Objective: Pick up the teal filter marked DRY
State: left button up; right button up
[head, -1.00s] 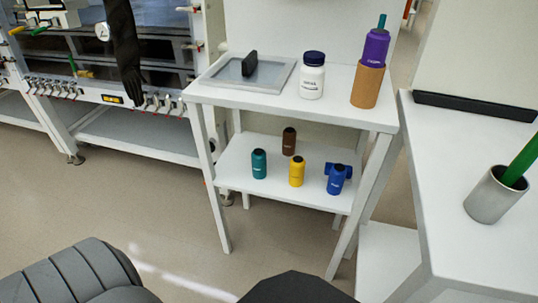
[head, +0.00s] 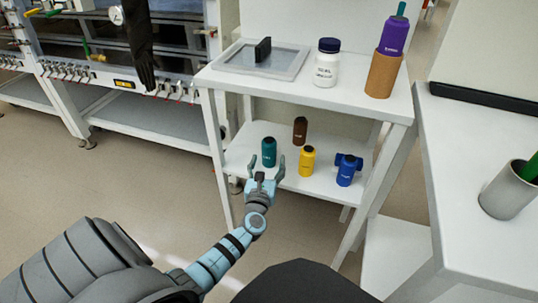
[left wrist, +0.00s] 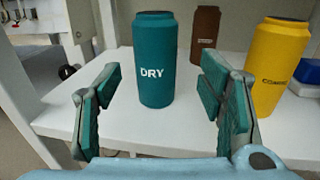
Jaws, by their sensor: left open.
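The teal filter (head: 268,152) stands upright on the lower shelf of the white stand. In the left wrist view the teal filter (left wrist: 155,60) shows the word DRY facing me. My left gripper (head: 265,166) is open and empty at the shelf's front edge, just in front of the teal filter. In the left wrist view the two fingers of the left gripper (left wrist: 160,105) are spread, with the filter beyond and between them, apart from both. My right gripper is not in view.
On the lower shelf (head: 235,163) stand a yellow filter (head: 307,161), a brown one (head: 300,131) behind, and a blue one (head: 346,171) with side knobs. The upper shelf (head: 215,80) lies above, holding a tray (head: 235,57), a white bottle (head: 326,64) and a cardboard tube (head: 382,74) with a purple item.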

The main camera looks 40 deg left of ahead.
aim_at(268, 156)
pick_arm(q)
jog(key=x, duration=0.2)
jog(key=b+x, duration=0.1)
jog(key=x, duration=0.1)
jog(key=shift+a, duration=0.35)
jog(key=shift+r, duration=0.1)
jog(key=c, duration=1.4)
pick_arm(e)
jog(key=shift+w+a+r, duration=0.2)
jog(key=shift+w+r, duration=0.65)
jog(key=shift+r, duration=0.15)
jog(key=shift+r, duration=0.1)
